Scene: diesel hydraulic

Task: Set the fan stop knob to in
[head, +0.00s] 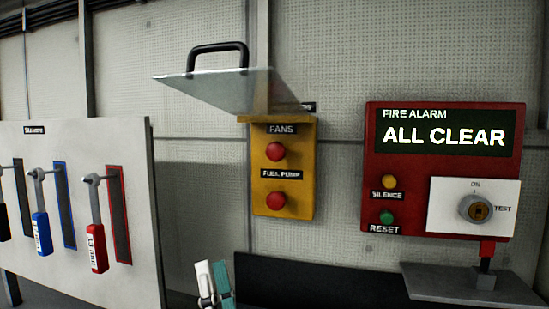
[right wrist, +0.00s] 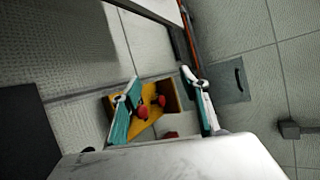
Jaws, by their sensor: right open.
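The fan stop knob (head: 276,151) is a red round knob under the "FANS" label on a yellow box (head: 300,177) on the wall. A second red knob (head: 276,200) sits below it, under "FUEL PUMP". A clear cover (head: 230,90) with a black handle is raised above the box. My right gripper (head: 212,268) is open and empty, below and left of the box. In the right wrist view, the fan stop knob (right wrist: 162,100) shows between the open fingers (right wrist: 160,75), apart from them. Whether the knob is in or out is hard to tell. My left gripper is not in view.
A red fire alarm panel (head: 369,150) reading "ALL CLEAR" hangs at the right, above a grey shelf (head: 455,288). The raised cover juts out above the knobs.

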